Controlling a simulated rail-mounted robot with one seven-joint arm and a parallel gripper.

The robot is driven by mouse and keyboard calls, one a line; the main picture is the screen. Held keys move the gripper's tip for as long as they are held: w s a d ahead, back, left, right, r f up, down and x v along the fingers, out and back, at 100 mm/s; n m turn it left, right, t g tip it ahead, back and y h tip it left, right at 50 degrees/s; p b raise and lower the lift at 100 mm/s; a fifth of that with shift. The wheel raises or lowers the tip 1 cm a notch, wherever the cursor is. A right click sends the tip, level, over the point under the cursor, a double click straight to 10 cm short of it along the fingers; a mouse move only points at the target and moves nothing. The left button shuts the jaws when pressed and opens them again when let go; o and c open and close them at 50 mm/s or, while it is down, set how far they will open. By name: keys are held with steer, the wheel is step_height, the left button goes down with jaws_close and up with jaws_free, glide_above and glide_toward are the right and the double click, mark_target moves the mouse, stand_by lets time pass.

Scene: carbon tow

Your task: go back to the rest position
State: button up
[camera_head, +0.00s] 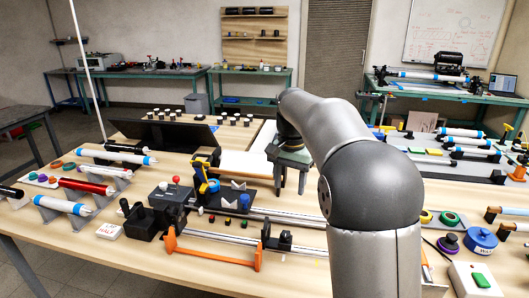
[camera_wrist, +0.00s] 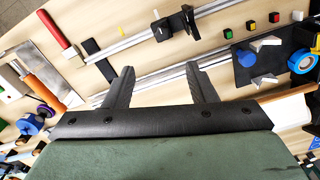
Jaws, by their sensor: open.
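My gripper (camera_head: 291,158) hangs above the middle of the wooden table, with my grey arm reaching to it from the right front. In the wrist view my gripper (camera_wrist: 160,85) has its two dark fingers wide apart, with nothing between them but bare table and part of a metal rail (camera_wrist: 140,45) lying below. In the head view the fingers point down, near a white panel and behind the rails. Whether the fingertips touch anything below cannot be told.
An orange handle-shaped bar (camera_head: 213,250) lies at the table front. Black blocks (camera_head: 155,215), a yellow and blue tape holder (camera_head: 205,180) and tubes on stands (camera_head: 65,205) crowd the left. A dark panel (camera_head: 165,132) stands behind. A green-button box (camera_head: 476,280) sits front right.

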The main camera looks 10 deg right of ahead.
steer(key=s+f+n, duration=0.2)
steer(key=s+f, duration=0.2)
steer(key=s, duration=0.6)
steer(key=s+f+n, duration=0.3)
steer(key=s+f, duration=0.1)
steer(key=s, duration=0.7)
steer(key=s+f+n, duration=0.2)
steer(key=s+f, duration=0.2)
steer(key=s, duration=0.6)
steer(key=shift+s+a+n, duration=0.3)
steer(key=shift+s, duration=0.1)
